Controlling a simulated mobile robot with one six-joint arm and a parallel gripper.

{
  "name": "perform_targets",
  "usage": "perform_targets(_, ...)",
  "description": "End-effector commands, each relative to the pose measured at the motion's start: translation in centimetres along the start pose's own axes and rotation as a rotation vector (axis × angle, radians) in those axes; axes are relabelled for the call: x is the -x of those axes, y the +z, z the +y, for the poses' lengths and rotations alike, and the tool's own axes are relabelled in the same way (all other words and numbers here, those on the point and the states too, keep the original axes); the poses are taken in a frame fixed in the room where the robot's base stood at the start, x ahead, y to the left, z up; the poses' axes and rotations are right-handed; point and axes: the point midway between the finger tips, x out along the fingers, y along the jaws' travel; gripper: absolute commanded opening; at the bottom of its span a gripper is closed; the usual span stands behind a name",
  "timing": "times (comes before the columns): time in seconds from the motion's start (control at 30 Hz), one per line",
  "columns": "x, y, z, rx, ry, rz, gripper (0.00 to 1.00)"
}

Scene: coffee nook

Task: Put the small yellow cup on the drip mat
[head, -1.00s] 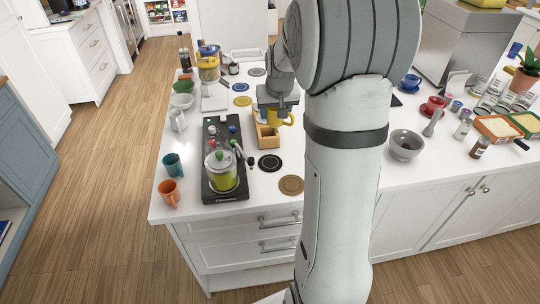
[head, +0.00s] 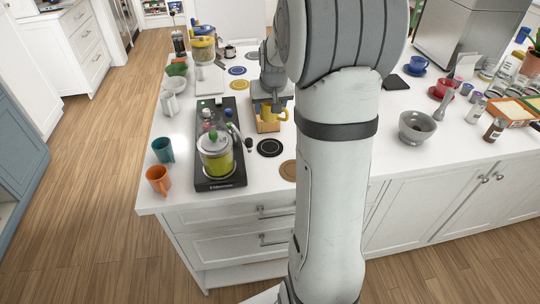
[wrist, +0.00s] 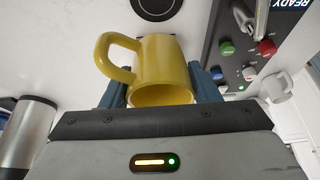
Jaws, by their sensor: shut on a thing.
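A dark square mat (head: 396,83) lies right of my arm. I cannot tell which one is the drip mat.
A black coffee machine (head: 220,176) with a green-yellow jar stands left of the cup. Teal (head: 163,149) and orange (head: 158,179) mugs stand near the left edge. A grey bowl (head: 416,127) stands right of my arm. Counter (head: 258,190) between machine and brown mat is clear.

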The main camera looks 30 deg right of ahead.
Motion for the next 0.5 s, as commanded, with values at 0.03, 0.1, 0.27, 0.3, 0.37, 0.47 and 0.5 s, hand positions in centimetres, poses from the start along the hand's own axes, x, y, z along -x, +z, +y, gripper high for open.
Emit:
perform_targets(0.03,-1.1,0.4,0.0,0.0,0.0,0.001,0.25)
perform_targets(0.1,-1.4,0.5,0.0,0.0,0.0,0.001,0.25)
perform_targets(0.27,-3.2,1.4,0.0,0.0,0.0,-0.005,0.25)
perform_targets(0.3,-3.8,1.7,0.0,0.0,0.0,-0.005,0.25)
perform_targets(0.37,-4.9,2.1,0.0,0.0,0.0,-0.006,0.25)
perform_targets(0.47,-6.3,2.6,0.0,0.0,0.0,-0.004,0.25)
perform_targets(0.5,-6.6,2.8,0.0,0.0,0.0,-0.002,0.25)
